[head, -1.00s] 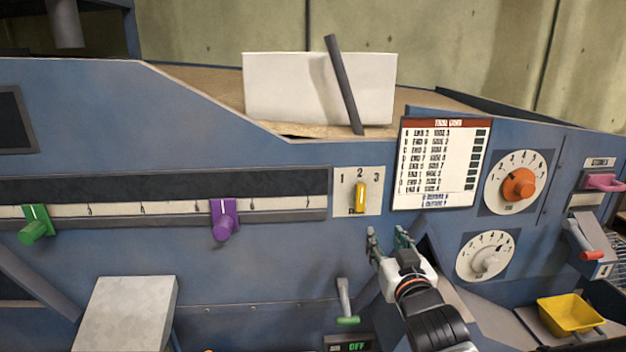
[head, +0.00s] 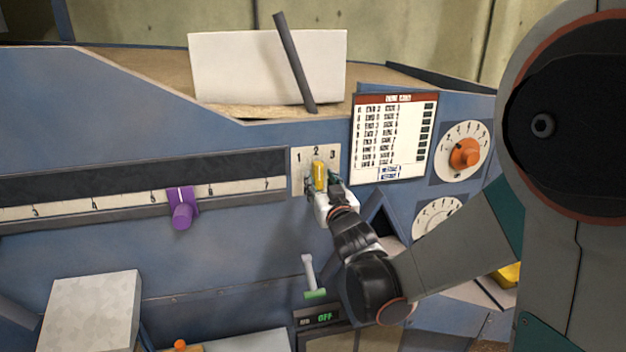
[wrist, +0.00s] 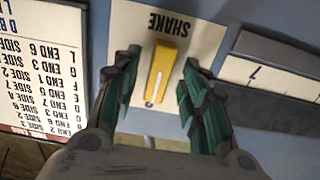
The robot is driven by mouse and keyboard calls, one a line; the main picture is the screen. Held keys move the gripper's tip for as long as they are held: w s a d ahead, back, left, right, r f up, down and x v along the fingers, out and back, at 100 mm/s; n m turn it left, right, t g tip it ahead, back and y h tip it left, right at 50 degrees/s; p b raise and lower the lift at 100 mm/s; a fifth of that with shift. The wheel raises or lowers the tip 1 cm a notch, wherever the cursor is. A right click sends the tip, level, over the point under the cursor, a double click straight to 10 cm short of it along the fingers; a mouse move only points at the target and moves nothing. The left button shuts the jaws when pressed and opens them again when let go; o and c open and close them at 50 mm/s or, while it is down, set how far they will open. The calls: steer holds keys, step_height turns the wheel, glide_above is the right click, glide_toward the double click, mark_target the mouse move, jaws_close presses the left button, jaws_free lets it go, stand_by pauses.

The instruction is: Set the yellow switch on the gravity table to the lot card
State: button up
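The yellow switch (head: 319,175) is a short upright lever on a white plate (head: 299,184) marked 1, 2 and 3. In the head view it points up at about 2. My gripper (head: 322,186) is just below it, with its fingers on either side of the lever. In the wrist view my gripper (wrist: 158,88) is open, and the yellow switch (wrist: 160,74) stands between the fingers with gaps on both sides. That view is upside down, and the plate reads SHAKE. The lot card (head: 393,138) hangs right of the plate; its lines are too small to read surely.
A purple slider (head: 182,208) sits on a scale to the left. An orange dial (head: 466,153) and a white dial (head: 437,217) are right of the card, the latter partly behind my arm. A green-tipped lever (head: 313,276) hangs below, above a display reading OFF.

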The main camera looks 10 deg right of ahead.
steer(key=shift+w, duration=0.75)
steer(key=shift+c, duration=0.6)
jaws_close()
steer(key=shift+n, duration=0.3)
steer(key=n+b, duration=0.2)
steer(key=n, duration=0.2)
steer(key=shift+d, duration=0.1)
steer(key=shift+n+b, duration=0.5)
steer(key=shift+n, duration=1.6)
